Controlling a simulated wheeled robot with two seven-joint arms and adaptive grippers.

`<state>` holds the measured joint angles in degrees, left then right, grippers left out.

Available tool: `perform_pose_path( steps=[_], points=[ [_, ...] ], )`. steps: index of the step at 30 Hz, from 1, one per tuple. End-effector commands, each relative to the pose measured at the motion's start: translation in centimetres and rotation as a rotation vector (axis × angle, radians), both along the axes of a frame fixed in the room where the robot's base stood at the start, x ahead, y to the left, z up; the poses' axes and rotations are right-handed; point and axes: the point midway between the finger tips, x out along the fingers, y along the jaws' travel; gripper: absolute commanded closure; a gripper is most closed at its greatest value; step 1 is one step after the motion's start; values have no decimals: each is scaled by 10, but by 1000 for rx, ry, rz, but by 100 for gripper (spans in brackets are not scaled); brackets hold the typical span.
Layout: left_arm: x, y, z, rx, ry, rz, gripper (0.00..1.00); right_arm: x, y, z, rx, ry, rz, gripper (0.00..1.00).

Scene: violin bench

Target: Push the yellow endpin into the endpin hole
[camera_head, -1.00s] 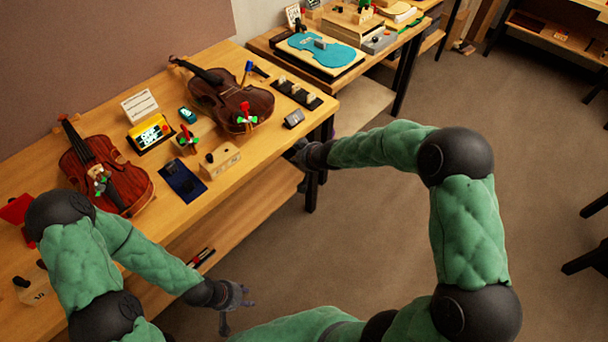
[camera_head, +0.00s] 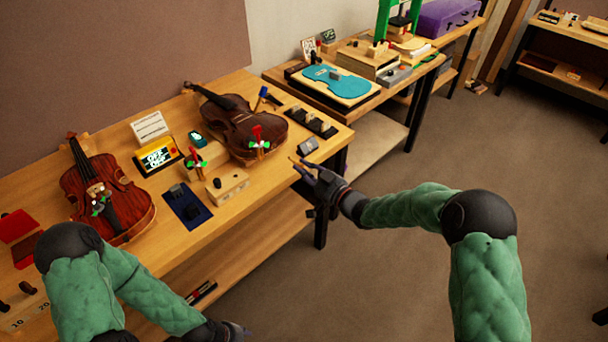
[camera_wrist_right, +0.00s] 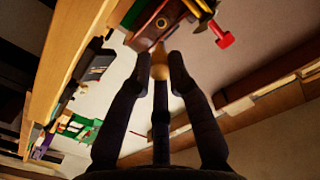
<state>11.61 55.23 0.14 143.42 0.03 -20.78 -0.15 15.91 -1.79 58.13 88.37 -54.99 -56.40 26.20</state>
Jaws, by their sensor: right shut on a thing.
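My right gripper (camera_head: 304,171) reaches in from the right, off the front edge of the bench near its right corner. In the right wrist view its fingers (camera_wrist_right: 161,62) are shut on a small tan-yellow piece, the yellow endpin (camera_wrist_right: 160,70). The dark brown violin (camera_head: 243,132) lies on the bench, left of the gripper and apart from it. In the right wrist view a brown surface with a dark round spot (camera_wrist_right: 161,22), perhaps the endpin hole, shows beyond the endpin. Whether they touch is unclear. My left gripper (camera_head: 236,331) is low at the bottom edge; its fingers are unclear.
A redder violin (camera_head: 103,195) lies at left. A black rack (camera_head: 312,122) lies right of the dark violin. The floor at right is clear.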

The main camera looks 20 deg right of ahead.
Motion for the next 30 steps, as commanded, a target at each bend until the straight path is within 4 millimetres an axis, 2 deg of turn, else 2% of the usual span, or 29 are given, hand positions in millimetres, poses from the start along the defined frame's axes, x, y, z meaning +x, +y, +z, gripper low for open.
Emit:
perform_pose_path(
  steps=[14, 30],
  points=[
    [0, 0, -2, 0, 0, 0, 60, 0, 1, 1, 2, -3, 4, 100],
    [0, 0, -16, 0, 0, 0, 60, 37, 22, 0, 1, -4, 5, 100]
  ],
)
